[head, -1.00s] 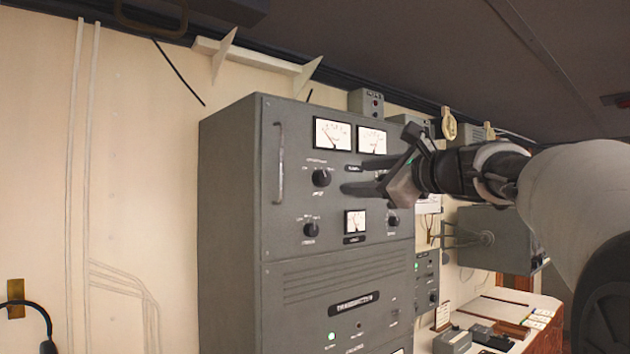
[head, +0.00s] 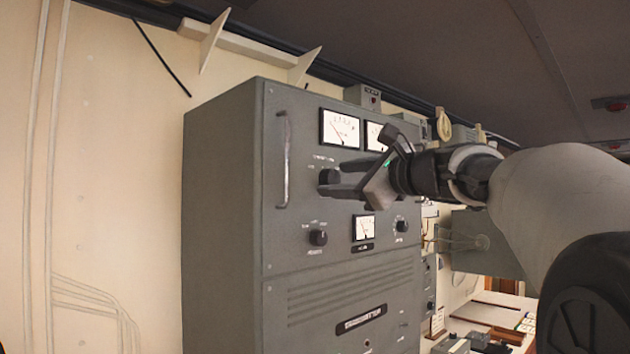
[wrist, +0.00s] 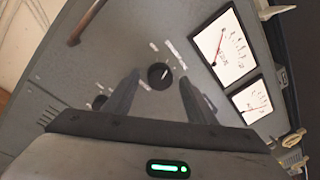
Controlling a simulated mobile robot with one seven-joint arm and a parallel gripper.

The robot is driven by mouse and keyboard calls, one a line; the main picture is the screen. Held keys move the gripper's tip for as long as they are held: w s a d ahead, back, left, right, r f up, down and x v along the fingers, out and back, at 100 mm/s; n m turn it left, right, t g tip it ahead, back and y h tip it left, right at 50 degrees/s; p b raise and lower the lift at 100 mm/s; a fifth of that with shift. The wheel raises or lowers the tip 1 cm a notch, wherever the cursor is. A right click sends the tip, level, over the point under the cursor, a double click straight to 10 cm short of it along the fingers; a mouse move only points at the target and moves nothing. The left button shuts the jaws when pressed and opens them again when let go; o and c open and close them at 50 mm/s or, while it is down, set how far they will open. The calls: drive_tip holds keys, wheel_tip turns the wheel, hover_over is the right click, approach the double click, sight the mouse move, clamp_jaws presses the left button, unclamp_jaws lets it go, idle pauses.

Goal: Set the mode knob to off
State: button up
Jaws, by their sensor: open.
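A black round knob (head: 327,176) sits at the upper left of the grey panel, below the meters. Its labels are too small to read, so I cannot confirm it is the mode knob. In the wrist view this knob (wrist: 159,76) shows a white pointer mark and lies between my fingertips. My gripper (head: 338,178) is open, its fingers reaching toward the panel on either side of the knob. In the wrist view my gripper (wrist: 160,84) has a visible gap on both sides of the knob. I cannot tell whether the fingers touch the panel.
The tall grey cabinet (head: 225,200) has a vertical handle (head: 283,160) left of the knob and meters (head: 340,129) above it. Below are another knob (head: 318,238), a small meter (head: 365,228) and a right-hand knob (head: 401,226). A desk stands at the lower right.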

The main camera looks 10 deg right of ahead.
drive_tip(key=shift+s, duration=0.1)
drive_tip(key=c, duration=1)
drive_tip(key=shift+c, duration=0.2)
drive_tip(key=shift+f+n+b, duration=0.1)
drive_tip(key=shift+n+b, duration=0.2)
drive_tip(key=shift+b, duration=0.2)
drive_tip(key=shift+f+n+b, duration=0.1)
drive_tip(key=shift+n+b, duration=0.4)
drive_tip(key=shift+b, duration=0.2)
drive_tip(key=shift+d+n+b, duration=0.1)
drive_tip(key=shift+n+b, duration=1)
drive_tip(key=shift+b, duration=0.15)
drive_tip(key=shift+n+t+y+b, duration=0.3)
drive_tip(key=shift+n+b, duration=1.25)
drive_tip(key=shift+n, duration=0.55)
drive_tip(key=shift+r, duration=0.2)
